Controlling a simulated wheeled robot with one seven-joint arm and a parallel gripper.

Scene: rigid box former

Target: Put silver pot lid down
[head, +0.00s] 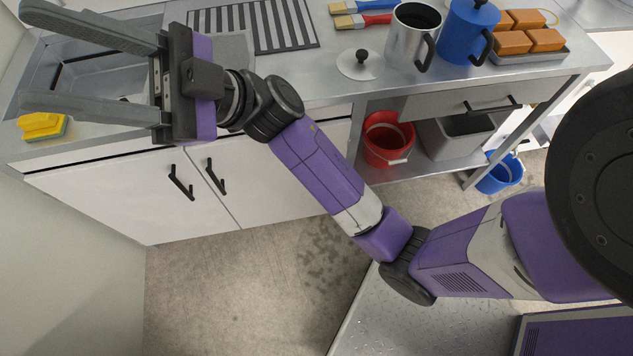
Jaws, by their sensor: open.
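The silver pot lid (360,65) is a flat pale disc with a black knob. It lies on the grey metal counter (325,88), left of the silver pot (411,40) and apart from my gripper. My gripper (32,58) is at the far left, above the sink end of the counter. Its two long grey fingers are spread wide and point left, with nothing between them.
A yellow sponge (42,126) lies at the counter's left end. A striped mat (254,27), brushes (362,20), a blue pot (468,32) and a tray of orange blocks (530,56) are on the counter. A red bucket (388,140) stands on the lower shelf.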

